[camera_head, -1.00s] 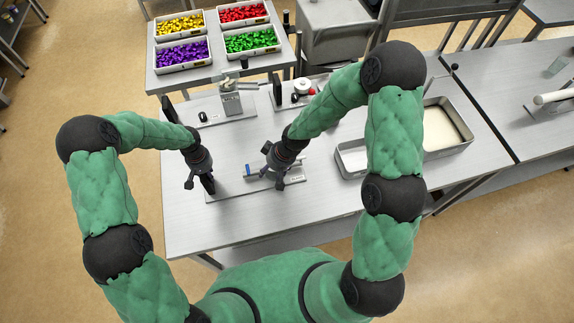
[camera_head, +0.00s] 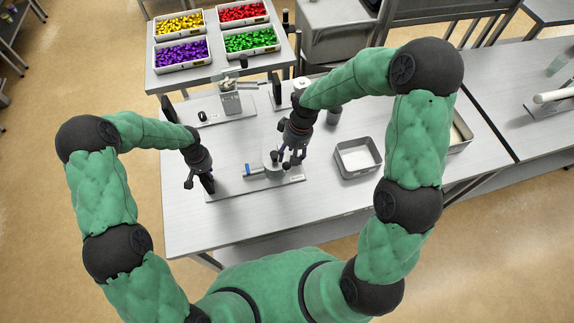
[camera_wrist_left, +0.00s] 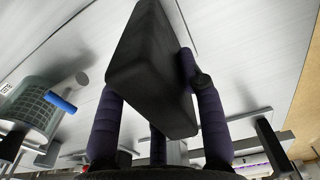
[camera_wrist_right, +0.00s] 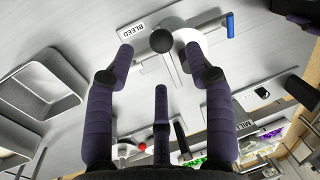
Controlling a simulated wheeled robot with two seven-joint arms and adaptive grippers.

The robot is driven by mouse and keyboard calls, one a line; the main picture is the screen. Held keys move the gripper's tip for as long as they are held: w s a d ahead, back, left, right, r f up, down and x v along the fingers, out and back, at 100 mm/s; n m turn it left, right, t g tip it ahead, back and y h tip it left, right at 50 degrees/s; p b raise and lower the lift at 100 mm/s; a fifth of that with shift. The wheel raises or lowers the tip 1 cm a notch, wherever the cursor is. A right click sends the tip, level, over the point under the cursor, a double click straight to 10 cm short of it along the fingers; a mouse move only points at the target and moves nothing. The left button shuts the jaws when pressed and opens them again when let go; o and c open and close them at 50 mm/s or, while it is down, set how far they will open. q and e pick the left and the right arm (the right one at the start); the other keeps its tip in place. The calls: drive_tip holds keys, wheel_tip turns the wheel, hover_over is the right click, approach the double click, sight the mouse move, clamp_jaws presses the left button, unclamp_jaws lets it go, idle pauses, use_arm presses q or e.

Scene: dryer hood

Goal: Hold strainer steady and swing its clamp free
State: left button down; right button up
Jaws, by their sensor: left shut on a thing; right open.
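The strainer (camera_head: 272,168), a pale cylinder with a blue-tipped handle (camera_head: 249,169), sits on a metal base plate. Its mesh-patterned body (camera_wrist_left: 28,108) shows in the left wrist view. My left gripper (camera_head: 204,180) is shut on a dark upright block (camera_wrist_left: 150,55) at the plate's left end. My right gripper (camera_head: 288,162) is open just behind and right of the strainer. In the right wrist view, a black ball knob (camera_wrist_right: 161,40) on a rod, seemingly the clamp's, lies between its spread fingertips. I cannot tell whether they touch it.
An empty metal tray (camera_head: 357,157) stands right of the strainer, with a larger tray (camera_head: 459,133) partly behind my right arm. Other devices (camera_head: 230,100) stand behind. Bins of coloured pieces (camera_head: 182,53) sit on the far table. The front tabletop is clear.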

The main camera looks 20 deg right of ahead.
sight(287, 167)
drive_tip(key=f, duration=0.2)
drive_tip(key=a+f, duration=0.1)
drive_tip(key=f, duration=0.4)
drive_tip(key=shift+s+a+f, duration=0.1)
drive_tip(key=shift+a+f, duration=0.1)
drive_tip(key=shift+f, duration=0.05)
clamp_jaws()
